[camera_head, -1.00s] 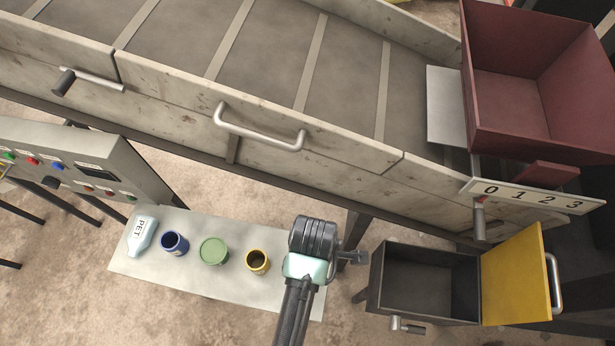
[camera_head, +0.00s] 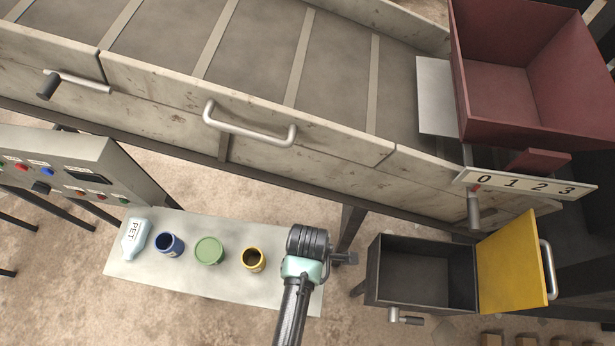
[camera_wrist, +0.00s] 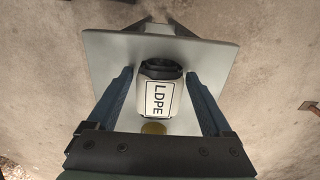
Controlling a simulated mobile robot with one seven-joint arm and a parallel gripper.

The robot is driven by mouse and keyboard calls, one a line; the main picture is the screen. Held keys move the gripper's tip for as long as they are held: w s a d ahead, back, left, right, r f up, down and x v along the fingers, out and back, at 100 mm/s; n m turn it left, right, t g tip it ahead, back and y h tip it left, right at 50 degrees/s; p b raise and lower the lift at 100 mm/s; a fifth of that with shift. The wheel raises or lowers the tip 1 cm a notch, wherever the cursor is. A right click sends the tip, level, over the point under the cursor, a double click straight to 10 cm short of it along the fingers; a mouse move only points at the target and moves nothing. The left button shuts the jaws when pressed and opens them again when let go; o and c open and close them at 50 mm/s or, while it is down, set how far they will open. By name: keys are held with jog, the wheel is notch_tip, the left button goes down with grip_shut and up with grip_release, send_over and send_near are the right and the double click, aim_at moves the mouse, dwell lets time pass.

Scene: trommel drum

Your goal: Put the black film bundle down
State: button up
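The film bundle (camera_wrist: 159,94) shows in the wrist view as a pale body with a black end and a white label reading LDPE. It is over the grey-white table (camera_wrist: 103,48), and I cannot tell for certain whether it touches the top. My gripper (camera_wrist: 159,75) has one finger on each side of it, with a narrow gap showing at both sides, so it looks open. In the head view my arm stands over the table's right end and hides the bundle and the fingers. The table (camera_head: 205,286) also shows there.
The trommel wall (camera_head: 300,165) runs behind.

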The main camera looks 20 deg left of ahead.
jog(key=shift+o, duration=0.7)
notch_tip(320, 180, up, 12)
jog(key=shift+r+p, duration=0.2)
jog(key=shift+p, duration=0.1)
dwell(0.3)
